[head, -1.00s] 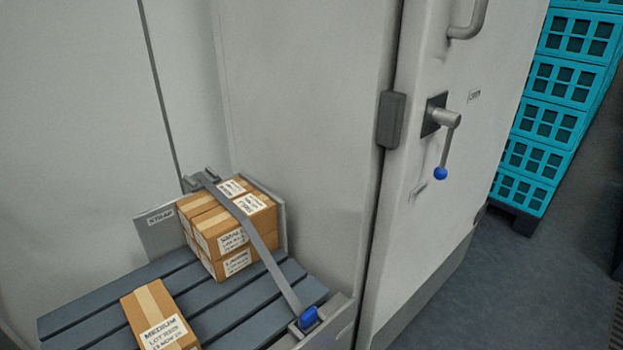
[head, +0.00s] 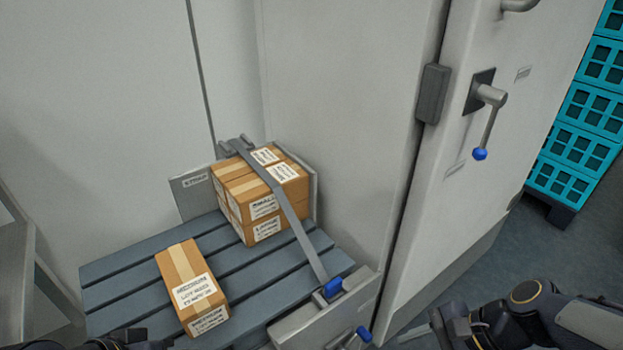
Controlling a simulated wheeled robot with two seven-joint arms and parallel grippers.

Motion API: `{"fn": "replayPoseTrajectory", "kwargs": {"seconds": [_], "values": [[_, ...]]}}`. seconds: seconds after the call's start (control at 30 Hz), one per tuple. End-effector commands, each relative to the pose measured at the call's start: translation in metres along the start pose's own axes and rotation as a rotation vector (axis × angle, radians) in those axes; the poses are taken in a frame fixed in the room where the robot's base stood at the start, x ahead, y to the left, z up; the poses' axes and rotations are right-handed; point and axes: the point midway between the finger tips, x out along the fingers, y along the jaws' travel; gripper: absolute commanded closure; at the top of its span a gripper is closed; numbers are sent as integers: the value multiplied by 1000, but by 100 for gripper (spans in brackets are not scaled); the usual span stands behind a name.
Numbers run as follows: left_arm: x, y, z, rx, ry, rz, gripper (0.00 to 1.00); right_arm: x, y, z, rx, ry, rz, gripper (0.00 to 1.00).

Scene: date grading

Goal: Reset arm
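My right gripper (head: 418,332) comes in at the lower right of the head view, its arm entering from the right. Its fingers are only partly in view, so I cannot tell whether it is open or shut. A dark piece of my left arm (head: 130,338) shows at the bottom left edge; its fingertips are not in view. No task object is named beyond the arm. A stack of cartons (head: 245,205) stands under a grey strap (head: 294,222) on the slatted platform (head: 130,270). A single carton (head: 190,285) lies nearer, apart from the stack.
The strap ends at a blue buckle (head: 332,287). A blue-tipped lever (head: 363,334) shows below it. A white door (head: 450,210) with a blue-knobbed handle (head: 480,153) stands at right. Teal crates (head: 580,145) are stacked beyond. A grey frame (head: 20,270) stands at left.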

Motion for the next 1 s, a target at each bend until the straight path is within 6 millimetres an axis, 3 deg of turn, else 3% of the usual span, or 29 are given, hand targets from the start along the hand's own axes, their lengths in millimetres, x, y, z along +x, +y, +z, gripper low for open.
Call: {"fn": "replayPoseTrajectory", "kwargs": {"seconds": [0.03,0.2,0.53,0.6,0.87,1.0], "values": [[0,0,0,0,0,0,64,-11,2,6,-190,71,-20,55],[0,0,0,0,0,0,64,-34,12,14,-678,253,-29,55],[0,0,0,0,0,0,64,-67,22,21,-1304,534,-10,55],[-22,10,-11,0,-1,0,64,-87,14,35,-1291,523,-3,55],[-73,33,-37,0,0,0,64,-134,-1,70,-1285,521,-4,55],[-113,52,-57,0,0,0,64,-172,-14,98,-1283,520,-4,55]]}}
